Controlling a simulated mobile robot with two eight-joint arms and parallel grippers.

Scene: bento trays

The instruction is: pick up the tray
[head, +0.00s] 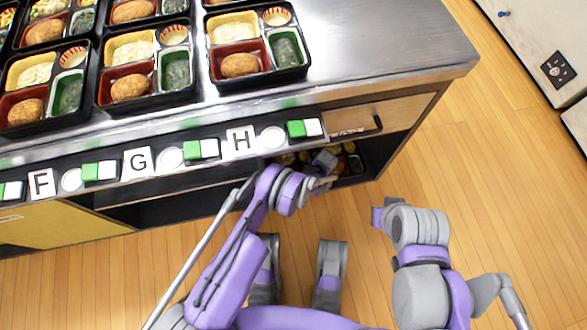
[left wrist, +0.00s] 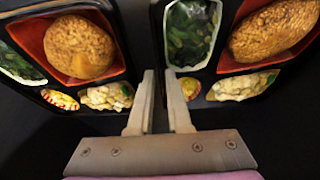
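Two black bento trays lie side by side in the left wrist view, a left tray (left wrist: 128,40) and a right tray (left wrist: 157,45). Each holds a brown patty, dark greens and pale food. My left gripper (left wrist: 160,100) has its two fingers apart, at the narrow gap and facing walls between these trays. Whether a finger touches a wall cannot be told. In the head view my left arm reaches into the dark shelf under the counter, where parts of trays show. My right arm is folded at the right, and its fingers do not show.
The steel counter (head: 380,45) carries several filled bento trays at the upper left. Its front edge holds letter cards (head: 241,140) and green-white blocks (head: 305,129). A drawer handle (head: 356,131) sits above the shelf opening. Wooden floor (head: 470,160) is clear at the right.

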